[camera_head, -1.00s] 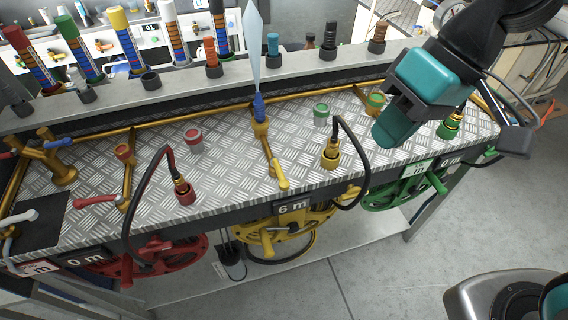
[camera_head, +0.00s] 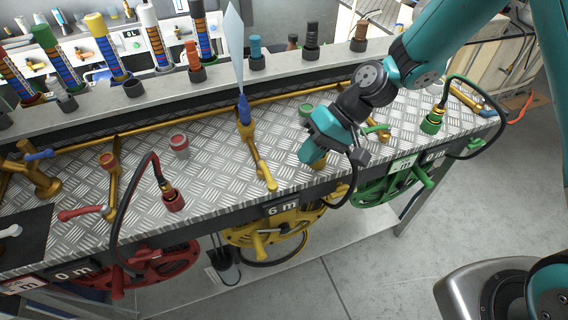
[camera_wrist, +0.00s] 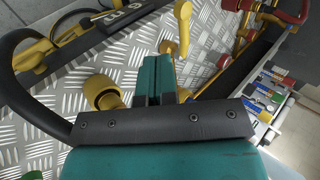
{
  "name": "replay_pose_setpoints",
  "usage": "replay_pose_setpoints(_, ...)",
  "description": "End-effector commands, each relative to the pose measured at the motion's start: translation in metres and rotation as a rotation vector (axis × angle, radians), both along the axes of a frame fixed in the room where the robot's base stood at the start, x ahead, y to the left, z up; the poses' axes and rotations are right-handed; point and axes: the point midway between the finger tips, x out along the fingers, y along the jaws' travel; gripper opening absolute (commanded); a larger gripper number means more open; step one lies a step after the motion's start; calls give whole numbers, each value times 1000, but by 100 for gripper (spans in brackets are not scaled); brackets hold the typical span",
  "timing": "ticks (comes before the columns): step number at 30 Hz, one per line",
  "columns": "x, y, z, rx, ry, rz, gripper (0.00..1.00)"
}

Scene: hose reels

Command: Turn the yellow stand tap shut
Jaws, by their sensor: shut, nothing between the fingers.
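The yellow stand tap is a brass pipe with a yellow lever (camera_head: 266,177), roughly in line with the pipe and pointing to the bench's front edge. A blue nozzle (camera_head: 244,109) stands upright at its far end, with a pale blue spear-shaped jet (camera_head: 234,50) above it. My gripper (camera_head: 306,156) is shut and empty, low over the bench to the right of the lever and apart from it. It partly hides the yellow hose connector (camera_head: 319,162). In the wrist view the lever (camera_wrist: 183,28) lies just beyond my shut fingertips (camera_wrist: 156,62).
The yellow connector (camera_wrist: 103,92) stands close beside my fingers. A red-handled tap (camera_head: 82,212) and red hose are on the left. Yellow (camera_head: 262,240) and green reels hang below the front edge.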

Motion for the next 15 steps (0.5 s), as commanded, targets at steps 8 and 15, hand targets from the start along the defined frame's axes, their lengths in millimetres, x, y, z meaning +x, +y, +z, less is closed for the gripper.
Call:
replay_pose_setpoints(8,-12,39,-20,-1,1,3,0)
replay_pose_setpoints(15,-15,52,-25,-1,0,0,0)
